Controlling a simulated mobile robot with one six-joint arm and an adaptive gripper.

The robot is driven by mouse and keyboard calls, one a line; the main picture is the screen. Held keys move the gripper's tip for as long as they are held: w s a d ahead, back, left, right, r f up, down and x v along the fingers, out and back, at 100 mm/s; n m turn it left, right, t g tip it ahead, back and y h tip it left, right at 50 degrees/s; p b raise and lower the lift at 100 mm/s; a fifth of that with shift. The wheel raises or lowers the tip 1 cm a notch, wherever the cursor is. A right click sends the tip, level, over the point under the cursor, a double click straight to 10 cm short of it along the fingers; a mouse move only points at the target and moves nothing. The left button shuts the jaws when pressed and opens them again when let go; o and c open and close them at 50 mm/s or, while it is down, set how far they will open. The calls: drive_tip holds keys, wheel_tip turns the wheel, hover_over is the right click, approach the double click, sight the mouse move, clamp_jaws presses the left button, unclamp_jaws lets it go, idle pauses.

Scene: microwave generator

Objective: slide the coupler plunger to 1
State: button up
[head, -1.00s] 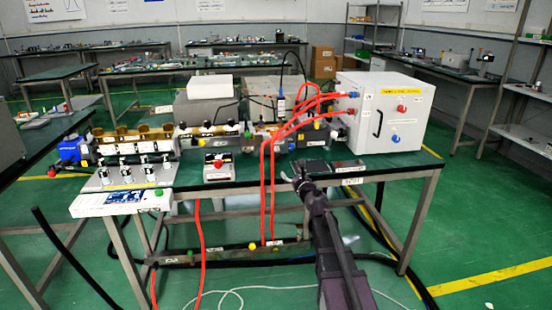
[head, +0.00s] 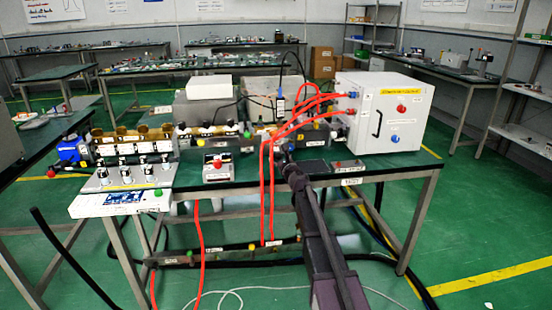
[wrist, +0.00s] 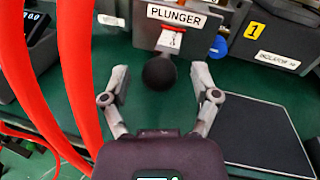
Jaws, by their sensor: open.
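In the wrist view the coupler plunger is a black ball knob (wrist: 160,73) on a short stem, below a white label plate reading PLUNGER (wrist: 178,16). My gripper (wrist: 160,82) is open, with one finger on each side of the knob; whether either finger touches it I cannot tell. A yellow tag marked 1 (wrist: 254,31) shows to the right of the plunger plate. In the head view my gripper (head: 284,158) is at the bench's middle, in front of the apparatus, and the knob is too small to make out there.
Red hoses (wrist: 78,70) hang close to the left of my gripper. A dark flat pad (wrist: 262,135) lies to the right on the green bench top. A white cabinet (head: 384,112) stands at the bench's right end. A small box with a red button (head: 218,167) is to the left.

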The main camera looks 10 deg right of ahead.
drive_tip(key=shift+w, duration=0.35)
clamp_jaws()
drive_tip(key=shift+w, duration=1.05)
unclamp_jaws()
